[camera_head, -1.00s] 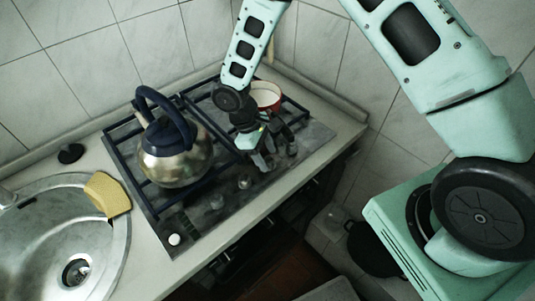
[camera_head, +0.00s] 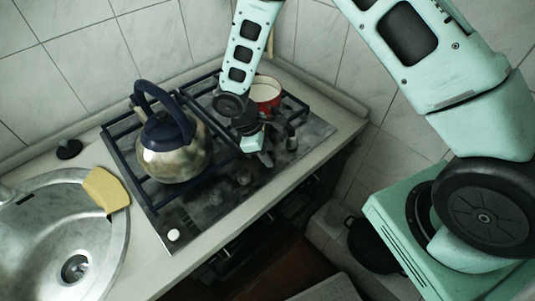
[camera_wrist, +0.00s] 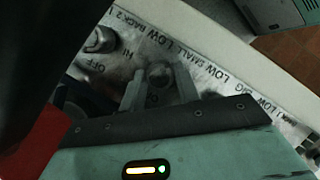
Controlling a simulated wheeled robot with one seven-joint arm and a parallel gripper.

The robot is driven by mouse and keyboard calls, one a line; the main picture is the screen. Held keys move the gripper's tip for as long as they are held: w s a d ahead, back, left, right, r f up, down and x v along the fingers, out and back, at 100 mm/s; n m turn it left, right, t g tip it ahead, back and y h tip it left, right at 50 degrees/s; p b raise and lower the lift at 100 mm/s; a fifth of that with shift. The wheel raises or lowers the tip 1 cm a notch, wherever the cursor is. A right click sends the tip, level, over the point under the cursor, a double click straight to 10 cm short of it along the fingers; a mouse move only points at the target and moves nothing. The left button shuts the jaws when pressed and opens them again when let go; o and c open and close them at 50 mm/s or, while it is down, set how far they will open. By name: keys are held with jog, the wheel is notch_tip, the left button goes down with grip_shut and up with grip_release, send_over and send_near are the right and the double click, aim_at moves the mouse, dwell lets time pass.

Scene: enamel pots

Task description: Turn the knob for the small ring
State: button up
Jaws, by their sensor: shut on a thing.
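My gripper (camera_head: 266,157) is at the front strip of the hob, right of the kettle, pointing down. In the wrist view my gripper (camera_wrist: 158,88) has its fingers closed on either side of a round grey knob (camera_wrist: 158,73). The label "LOW SMALL" is printed on the metal panel (camera_wrist: 190,50) beside this knob. Part of the knob is hidden by the fingers. Another knob (camera_wrist: 101,40) shows at the upper left of the wrist view. In the head view a further knob (camera_head: 243,177) stands left of my gripper.
A steel kettle (camera_head: 172,160) with a dark blue handle stands on the left of the hob. A red pot (camera_head: 266,92) stands behind my gripper. A white button (camera_head: 174,235) is on the hob's front left.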

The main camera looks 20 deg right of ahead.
jog(key=shift+n, duration=0.3)
jog(key=o, duration=1)
jog(key=shift+a+r, duration=0.1)
jog(key=b+v, duration=0.3)
jog(key=v, duration=1.4)
jog(key=shift+s+r, duration=0.1)
jog(key=shift+r, duration=0.05)
jog(key=s+r+m+y, duration=0.1)
jog(key=s, duration=0.7)
jog(key=s+r+m+t+y, duration=0.1)
jog(key=s+r+m+y, duration=0.1)
jog(key=s, duration=0.5)
jog(key=s+r+m+t+y, duration=0.1)
jog(key=s+r, duration=0.1)
jog(key=s, duration=0.6)
jog(key=shift+s+r+m+y, duration=0.2)
jog(key=shift+s+m+y, duration=0.1)
jog(key=shift+m, duration=0.1)
